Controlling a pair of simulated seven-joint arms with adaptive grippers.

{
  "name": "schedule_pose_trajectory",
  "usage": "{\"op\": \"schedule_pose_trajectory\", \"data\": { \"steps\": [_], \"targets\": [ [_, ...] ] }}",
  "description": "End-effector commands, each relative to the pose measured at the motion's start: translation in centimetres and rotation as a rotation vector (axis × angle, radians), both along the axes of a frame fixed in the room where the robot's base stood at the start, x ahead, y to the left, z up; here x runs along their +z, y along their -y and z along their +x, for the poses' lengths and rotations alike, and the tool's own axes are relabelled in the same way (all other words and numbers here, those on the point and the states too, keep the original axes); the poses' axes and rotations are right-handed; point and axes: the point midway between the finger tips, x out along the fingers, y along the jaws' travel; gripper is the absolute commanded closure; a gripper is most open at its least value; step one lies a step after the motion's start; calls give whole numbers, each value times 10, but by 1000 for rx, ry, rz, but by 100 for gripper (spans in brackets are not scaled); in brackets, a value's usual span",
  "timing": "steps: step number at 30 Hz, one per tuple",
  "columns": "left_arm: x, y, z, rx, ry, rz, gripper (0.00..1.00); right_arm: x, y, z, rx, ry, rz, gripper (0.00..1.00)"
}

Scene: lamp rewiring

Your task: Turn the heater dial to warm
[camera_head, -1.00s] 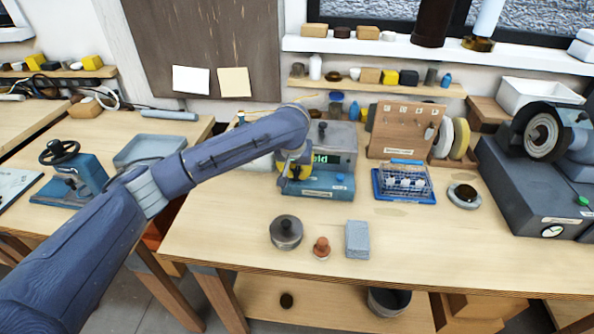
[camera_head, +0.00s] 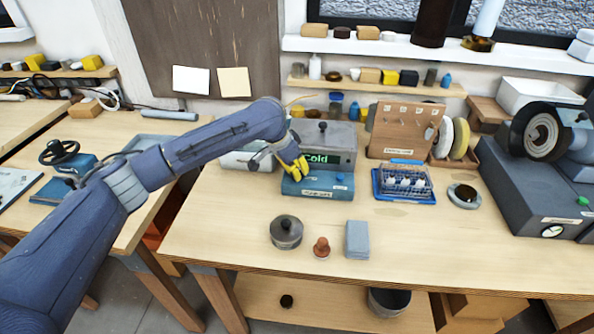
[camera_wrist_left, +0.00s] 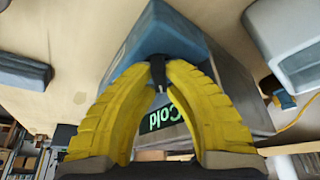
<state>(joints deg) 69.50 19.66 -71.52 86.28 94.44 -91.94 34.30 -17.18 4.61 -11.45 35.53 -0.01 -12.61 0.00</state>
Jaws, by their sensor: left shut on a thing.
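The heater (camera_head: 332,146) is a grey box with a lid knob on a blue base (camera_head: 322,187), at the back middle of the bench. Its dark display shows "Cold" (camera_head: 322,159) in green, and the same word shows tilted in the wrist view (camera_wrist_left: 163,116). My left gripper (camera_head: 300,176) has yellow fingers and is at the left front of the heater. In the wrist view its fingertips (camera_wrist_left: 158,66) are closed around a small dark dial (camera_wrist_left: 158,74) on the blue base. The fingers hide most of the dial. My right gripper is in no view.
A lidded grey pot (camera_head: 286,230), a red-brown knobbed piece (camera_head: 321,248) and a grey block (camera_head: 357,239) stand in front of the heater. A blue rack (camera_head: 404,182) is to its right, with a pegboard (camera_head: 404,130) behind. The front bench is mostly clear.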

Motion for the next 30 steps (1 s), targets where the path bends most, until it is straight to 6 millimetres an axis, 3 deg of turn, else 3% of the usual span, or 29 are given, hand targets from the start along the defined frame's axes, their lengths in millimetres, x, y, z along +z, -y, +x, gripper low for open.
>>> {"op": "schedule_pose_trajectory", "data": {
  "steps": [23, 24, 30],
  "targets": [
    [-1, 0, 0, -90, -2, 2, 100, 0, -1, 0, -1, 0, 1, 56],
    [-1, 0, 0, -90, -2, 2, 84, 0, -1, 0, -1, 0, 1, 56],
    [-1, 0, 0, -90, -1, 2, 65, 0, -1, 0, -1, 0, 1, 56]
  ]
}}
